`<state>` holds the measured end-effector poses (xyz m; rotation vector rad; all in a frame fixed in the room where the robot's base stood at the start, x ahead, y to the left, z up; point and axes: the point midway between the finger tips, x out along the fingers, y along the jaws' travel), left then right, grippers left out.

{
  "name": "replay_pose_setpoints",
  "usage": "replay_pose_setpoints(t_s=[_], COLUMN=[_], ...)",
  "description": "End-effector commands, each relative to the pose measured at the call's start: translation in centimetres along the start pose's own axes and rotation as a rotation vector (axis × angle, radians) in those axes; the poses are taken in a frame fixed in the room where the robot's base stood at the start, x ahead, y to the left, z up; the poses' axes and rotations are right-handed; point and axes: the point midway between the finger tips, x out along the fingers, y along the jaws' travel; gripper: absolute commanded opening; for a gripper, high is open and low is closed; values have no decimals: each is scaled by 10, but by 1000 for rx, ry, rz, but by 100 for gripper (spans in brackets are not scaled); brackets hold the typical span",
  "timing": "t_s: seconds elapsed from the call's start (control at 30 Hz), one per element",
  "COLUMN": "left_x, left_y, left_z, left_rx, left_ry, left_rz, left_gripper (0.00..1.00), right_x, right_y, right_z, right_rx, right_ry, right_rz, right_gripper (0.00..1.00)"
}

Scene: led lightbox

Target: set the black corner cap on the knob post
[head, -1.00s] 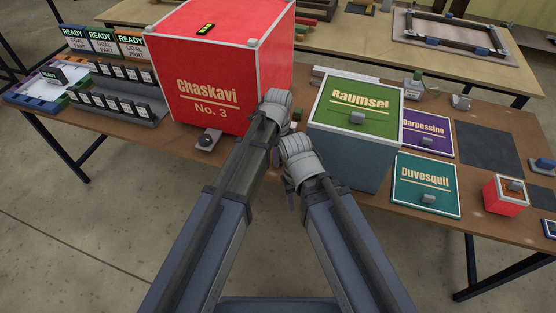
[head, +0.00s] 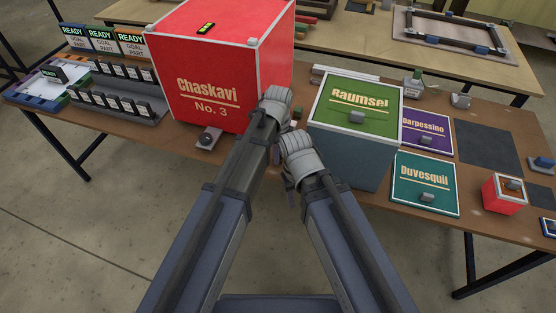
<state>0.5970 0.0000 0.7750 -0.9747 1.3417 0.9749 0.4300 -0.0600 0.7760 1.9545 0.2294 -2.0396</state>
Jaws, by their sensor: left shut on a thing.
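My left gripper (head: 284,122) is at the front right edge of the red Chaskavi box, mostly hidden behind its own grey wrist. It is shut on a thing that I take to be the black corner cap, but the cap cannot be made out. My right gripper (head: 289,178) is just below and beside it, in front of the dark side of the Raumsei box; its fingers are mostly hidden. A small grey block with a round knob (head: 208,138) stands on the table in front of the red box. I cannot tell whether it is the knob post.
The red Chaskavi box (head: 215,75) stands left of my grippers, the green-topped Raumsei box (head: 340,120) to the right. Duvesquil (head: 427,183) and Darpessino (head: 425,131) panels and a small red box (head: 505,195) lie farther right. A rack of black parts (head: 115,103) is at left.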

Motion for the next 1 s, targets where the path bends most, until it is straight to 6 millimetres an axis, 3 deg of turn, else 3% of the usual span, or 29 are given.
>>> replay_pose_setpoints(t_s=[0.7,1.0], left_x=[-40,-40], left_y=[0,0], left_z=[0,0], left_rx=[0,0], left_ry=[0,0], left_rz=[0,0], left_gripper=[0,0], right_x=[-39,-40], right_y=[4,4], right_z=[2,2], right_rx=[0,0], right_ry=[0,0], right_rz=[0,0], right_gripper=[50,50])
